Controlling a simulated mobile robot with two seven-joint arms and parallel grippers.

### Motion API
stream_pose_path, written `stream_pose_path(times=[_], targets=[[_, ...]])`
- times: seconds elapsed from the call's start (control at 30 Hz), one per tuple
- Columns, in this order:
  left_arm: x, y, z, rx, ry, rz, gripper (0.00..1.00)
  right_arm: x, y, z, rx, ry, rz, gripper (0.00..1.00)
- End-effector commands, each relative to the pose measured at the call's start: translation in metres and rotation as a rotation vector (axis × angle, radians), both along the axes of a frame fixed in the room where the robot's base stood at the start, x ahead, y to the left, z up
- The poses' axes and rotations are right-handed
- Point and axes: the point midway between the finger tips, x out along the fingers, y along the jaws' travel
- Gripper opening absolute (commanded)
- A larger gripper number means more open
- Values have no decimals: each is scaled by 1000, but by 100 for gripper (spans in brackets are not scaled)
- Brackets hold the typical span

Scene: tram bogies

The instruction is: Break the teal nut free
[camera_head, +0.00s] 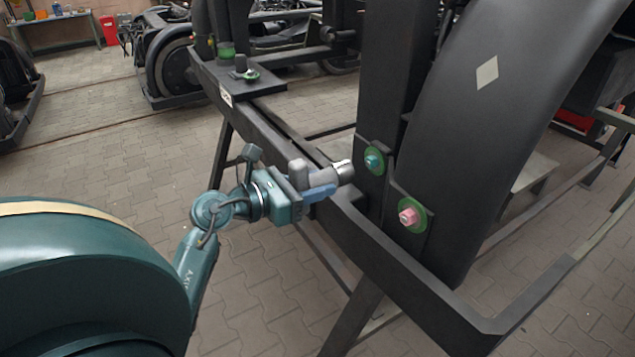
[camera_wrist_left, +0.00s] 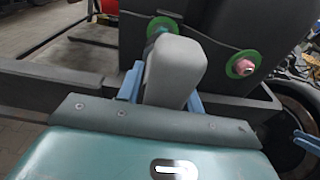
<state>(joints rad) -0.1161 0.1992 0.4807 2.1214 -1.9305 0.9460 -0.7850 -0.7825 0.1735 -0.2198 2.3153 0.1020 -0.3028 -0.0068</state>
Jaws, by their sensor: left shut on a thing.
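The teal nut (camera_head: 374,161) sits on a green disc on the dark upright of the bogie frame. In the left wrist view its green disc (camera_wrist_left: 160,23) shows behind the tool, which hides part of it. My left gripper (camera_head: 320,192) has its blue fingers shut on a grey power tool (camera_head: 299,171). The tool's bright socket end points at the teal nut and looks slightly short of it; contact is hard to tell. The tool's grey body (camera_wrist_left: 175,70) fills the middle of the left wrist view.
A pink nut (camera_head: 408,216) on another green disc sits lower right of the teal one. The dark frame beam (camera_head: 290,140) runs below the tool. A large curved wheel guard (camera_head: 480,130) stands at right. Open paved floor (camera_head: 110,170) lies at left.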

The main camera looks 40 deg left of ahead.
Motion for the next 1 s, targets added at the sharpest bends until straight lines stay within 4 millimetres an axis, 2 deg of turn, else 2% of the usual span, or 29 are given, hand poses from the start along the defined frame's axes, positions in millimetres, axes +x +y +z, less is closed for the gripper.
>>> stream_pose_path(times=[0.17, 0.5, 1.0], targets=[[-3, 1, 1, 6, 3, 0, 0, -1, 0, 0, 0, 7, 1, 36], [17, -7, 2, 3, 0, -1, 0, -2, 2, -5, -1, 38, 7, 36], [48, -20, 2, 3, 0, 0, 0, 4, 6, -3, 3, 45, 15, 36]])
